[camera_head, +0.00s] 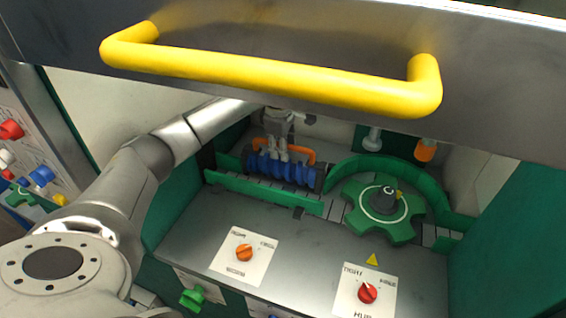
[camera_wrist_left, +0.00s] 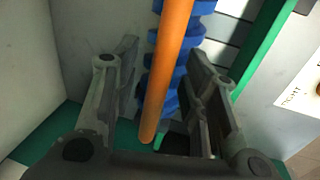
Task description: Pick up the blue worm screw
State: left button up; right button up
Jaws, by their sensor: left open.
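The blue worm screw (camera_head: 292,173) lies level in a green-walled channel at the back of the machine bay. In the left wrist view the screw (camera_wrist_left: 195,28) shows behind an orange bar (camera_wrist_left: 168,70), which hides part of it. My left gripper (camera_head: 277,156) reaches down from above, with its fingers at the screw. In the left wrist view its open fingers (camera_wrist_left: 165,60) stand on either side of the orange bar and the screw. I cannot tell whether they touch the screw. My right gripper is not in view.
A yellow handle (camera_head: 270,78) on a grey panel spans the top, above my left arm. A green gear (camera_head: 383,228) sits right of the screw. A low green wall (camera_head: 262,191) runs in front of the screw. An orange knob (camera_head: 244,252) and a red knob (camera_head: 367,293) are nearer.

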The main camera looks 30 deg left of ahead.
pick_arm(q)
jog(key=shift+f, duration=0.15)
grip_shut()
jog(key=shift+w+r, duration=0.15)
jog(key=shift+r, duration=0.05)
